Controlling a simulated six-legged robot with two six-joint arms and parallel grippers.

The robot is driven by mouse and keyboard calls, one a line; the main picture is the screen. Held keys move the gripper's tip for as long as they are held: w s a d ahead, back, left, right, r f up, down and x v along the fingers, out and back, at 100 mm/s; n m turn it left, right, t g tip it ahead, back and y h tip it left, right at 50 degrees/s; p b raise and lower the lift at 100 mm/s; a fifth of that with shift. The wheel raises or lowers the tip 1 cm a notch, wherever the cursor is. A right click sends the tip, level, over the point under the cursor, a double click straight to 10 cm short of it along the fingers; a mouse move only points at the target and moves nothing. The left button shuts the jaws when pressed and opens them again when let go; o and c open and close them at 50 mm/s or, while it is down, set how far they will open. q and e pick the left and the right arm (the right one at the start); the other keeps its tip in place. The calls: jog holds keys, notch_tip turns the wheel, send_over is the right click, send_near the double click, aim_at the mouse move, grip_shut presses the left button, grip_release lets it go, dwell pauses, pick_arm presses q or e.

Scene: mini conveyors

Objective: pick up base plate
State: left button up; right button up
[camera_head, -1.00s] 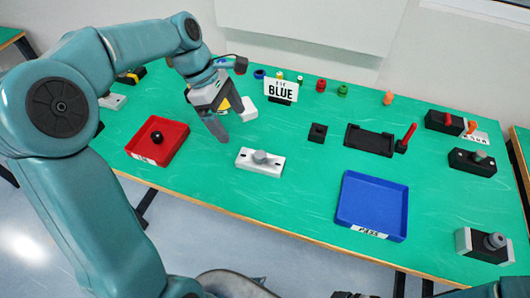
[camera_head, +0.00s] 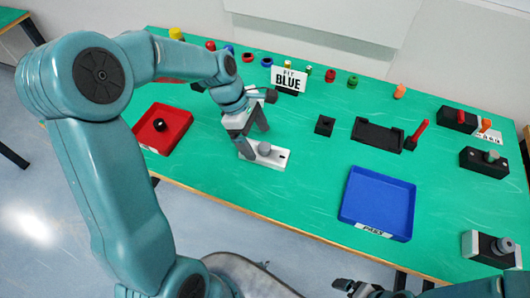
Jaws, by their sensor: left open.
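A small white base plate (camera_head: 277,160) with a grey round knob on top lies on the green table, left of the middle in the head view. My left gripper (camera_head: 256,142) is open and points down at the knob end of the plate. One finger overlaps the plate's left part in the picture; I cannot tell whether it touches. My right gripper (camera_head: 356,288) shows only in part at the bottom edge, dark, and its jaws cannot be made out.
A red tray (camera_head: 178,113) with a black knob lies left; a blue tray (camera_head: 385,178) marked PASS lies right. A black fixture (camera_head: 377,135) and a small black block (camera_head: 325,125) stand behind. A "BLUE" sign (camera_head: 289,79) stands at the back.

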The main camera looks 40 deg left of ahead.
aim_at(261, 145)
pick_arm(q)
jog(key=x, duration=0.5)
jog(key=shift+r, duration=0.1)
jog(key=c, duration=1.2)
jog(key=shift+c, duration=0.8)
jog(key=shift+r, duration=0.15)
